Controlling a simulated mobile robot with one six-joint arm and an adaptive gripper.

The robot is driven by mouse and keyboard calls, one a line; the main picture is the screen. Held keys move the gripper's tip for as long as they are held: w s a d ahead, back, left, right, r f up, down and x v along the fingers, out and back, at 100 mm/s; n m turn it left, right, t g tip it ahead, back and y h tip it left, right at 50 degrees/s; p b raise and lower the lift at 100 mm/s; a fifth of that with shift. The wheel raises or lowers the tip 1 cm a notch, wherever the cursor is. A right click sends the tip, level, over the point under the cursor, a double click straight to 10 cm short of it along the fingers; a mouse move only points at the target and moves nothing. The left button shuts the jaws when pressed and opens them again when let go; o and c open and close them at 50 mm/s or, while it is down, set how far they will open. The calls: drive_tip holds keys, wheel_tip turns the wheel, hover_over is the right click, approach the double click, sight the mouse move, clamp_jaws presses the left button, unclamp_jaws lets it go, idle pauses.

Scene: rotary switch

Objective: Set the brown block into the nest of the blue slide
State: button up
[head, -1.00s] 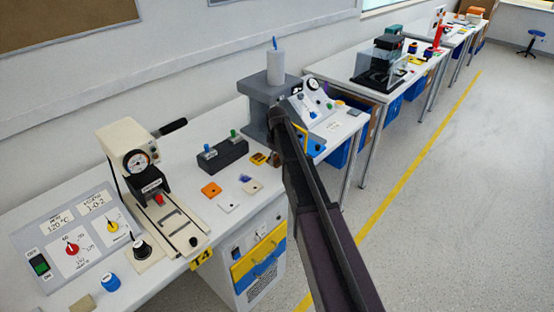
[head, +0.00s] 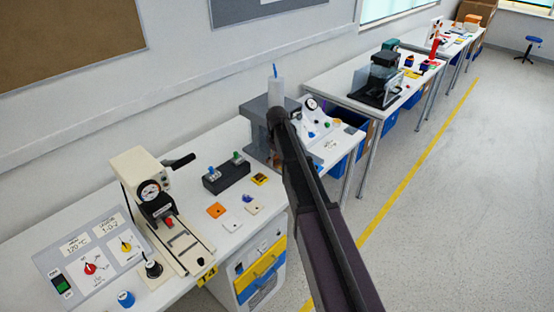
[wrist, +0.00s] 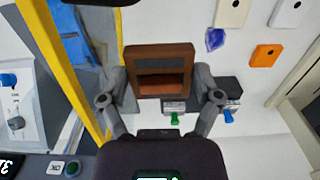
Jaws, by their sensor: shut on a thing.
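The brown block (wrist: 160,53), an open-faced piece with a dark hollow, is held between the fingertips of my gripper (wrist: 160,78) in the wrist view. A blue piece (wrist: 72,42), which looks like the blue slide, lies on a grey base at the upper left of the wrist view, inside a yellow frame. It is left of the block and apart from it. Its nest cannot be made out. In the head view my arm covers the gripper, the block and the slide, in front of the grey press (head: 253,125).
A dark switch box (head: 226,177), an orange plate (head: 216,210) and pale plates lie on the bench. A sloped control panel (head: 317,118) is beside the press. A toggle press (head: 155,190) stands left.

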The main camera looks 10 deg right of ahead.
wheel_tip(320, 180, up, 12)
drive_tip(key=p, duration=1)
drive_tip(key=shift+f+p, duration=0.25)
drive_tip(key=shift+p, duration=0.05)
drive_tip(key=shift+f, duration=0.15)
drive_tip(key=b, duration=0.7)
hover_over(277, 160)
wheel_tip(277, 160, down, 7)
drive_tip(key=shift+d+r, duration=0.1)
